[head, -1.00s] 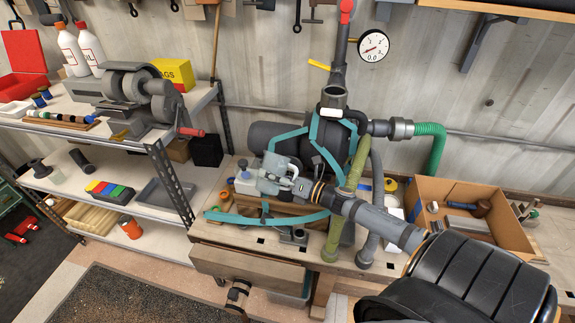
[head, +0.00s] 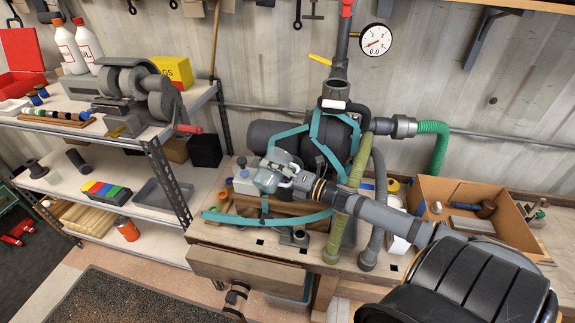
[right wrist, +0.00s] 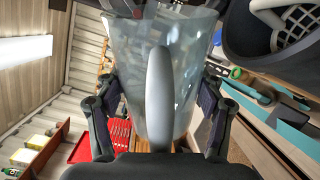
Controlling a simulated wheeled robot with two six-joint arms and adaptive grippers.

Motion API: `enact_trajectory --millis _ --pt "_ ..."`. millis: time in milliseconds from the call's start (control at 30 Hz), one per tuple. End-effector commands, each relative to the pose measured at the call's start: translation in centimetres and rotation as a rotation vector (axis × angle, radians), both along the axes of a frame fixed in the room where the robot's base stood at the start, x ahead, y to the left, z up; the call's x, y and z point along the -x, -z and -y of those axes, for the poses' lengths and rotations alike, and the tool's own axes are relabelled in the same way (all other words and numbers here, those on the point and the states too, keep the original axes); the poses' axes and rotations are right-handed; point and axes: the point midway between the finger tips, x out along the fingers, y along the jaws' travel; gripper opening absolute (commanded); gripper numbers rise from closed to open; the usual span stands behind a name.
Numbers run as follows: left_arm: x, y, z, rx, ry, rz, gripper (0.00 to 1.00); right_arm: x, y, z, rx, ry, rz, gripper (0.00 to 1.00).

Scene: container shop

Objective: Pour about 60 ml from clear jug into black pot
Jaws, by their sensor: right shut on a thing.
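The clear jug (head: 266,180) is a pale see-through vessel, held above the wooden bench in front of the pump. My right gripper (head: 283,176) is shut on it. In the right wrist view the jug (right wrist: 186,100) fills the middle, its grey handle towards the camera and a finger on each side. A dark round-rimmed vessel with a grey basket inside, seemingly the black pot (right wrist: 257,64), is at upper right there, apart from the jug's rim. I cannot tell the liquid level or see any stream. My left gripper is not in view.
The pump with teal brackets (head: 314,128) stands on the bench (head: 245,262). Olive and grey hoses (head: 342,215) rise close to my right arm. A cardboard box (head: 425,190) is at right. A shelf with a bench grinder (head: 130,92) is at left.

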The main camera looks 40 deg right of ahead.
Motion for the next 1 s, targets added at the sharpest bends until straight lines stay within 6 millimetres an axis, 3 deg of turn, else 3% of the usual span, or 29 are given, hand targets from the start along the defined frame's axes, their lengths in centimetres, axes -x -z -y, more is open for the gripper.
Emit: enact_trajectory --millis 1000 --pt "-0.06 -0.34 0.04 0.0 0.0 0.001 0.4 -0.48 -1.01 0.97 -0.121 -0.001 -0.057 0.3"
